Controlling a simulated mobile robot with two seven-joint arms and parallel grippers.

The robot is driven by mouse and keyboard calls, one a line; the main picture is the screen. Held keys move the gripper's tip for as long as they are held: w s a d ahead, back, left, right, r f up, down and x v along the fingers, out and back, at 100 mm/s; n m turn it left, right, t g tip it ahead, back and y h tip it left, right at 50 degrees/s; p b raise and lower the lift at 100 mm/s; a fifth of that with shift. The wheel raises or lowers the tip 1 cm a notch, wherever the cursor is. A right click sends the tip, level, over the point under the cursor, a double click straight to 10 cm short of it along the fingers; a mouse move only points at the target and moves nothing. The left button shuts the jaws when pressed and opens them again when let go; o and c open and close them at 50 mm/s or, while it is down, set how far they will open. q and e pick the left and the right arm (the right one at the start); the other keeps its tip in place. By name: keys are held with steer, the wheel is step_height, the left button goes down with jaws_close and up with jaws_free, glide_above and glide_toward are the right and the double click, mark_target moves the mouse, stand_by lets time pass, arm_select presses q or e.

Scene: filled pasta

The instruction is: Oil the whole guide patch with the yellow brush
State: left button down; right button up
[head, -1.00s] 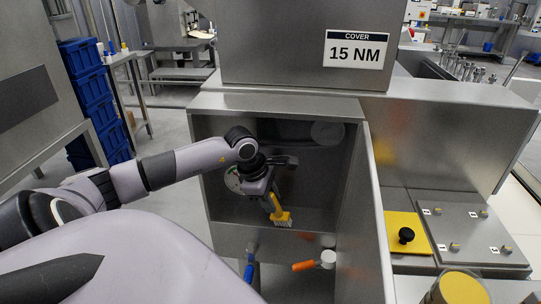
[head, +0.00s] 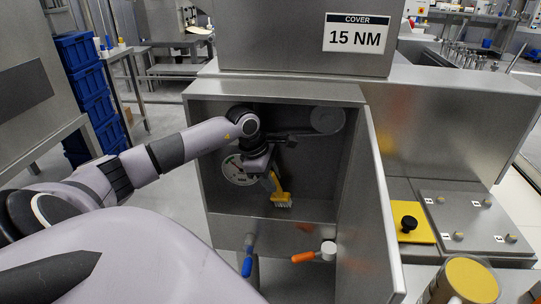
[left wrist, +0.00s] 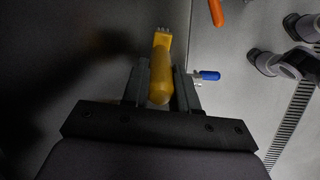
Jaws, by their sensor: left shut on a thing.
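The yellow brush (head: 280,195) is in my left gripper (head: 268,175), inside the open steel cabinet. Its pale bristles point down, above the cabinet floor. In the left wrist view, the yellow brush (left wrist: 161,65) sits between the two dark fingers of my left gripper (left wrist: 161,88), which are shut on its handle. A round white gauge (head: 238,171) is on the cabinet's back wall, partly hidden by my gripper. A grey disc (head: 327,120) shows at the upper right inside. I cannot make out a guide patch. My right gripper is not in view.
The cabinet door (head: 369,210) stands open on the right. An orange-handled tool (head: 304,257) and a blue handle (head: 248,262) are below the opening. A yellow plate with a black knob (head: 407,224) and a yellow-topped jar (head: 470,281) are at the right.

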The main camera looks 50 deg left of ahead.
arm_select(q)
steer(key=shift+s+a, duration=0.45)
steer(key=shift+a, duration=0.05)
steer(key=shift+s+d+f, duration=0.1)
steer(key=shift+s+d, duration=1.2)
steer(key=shift+s, duration=0.3)
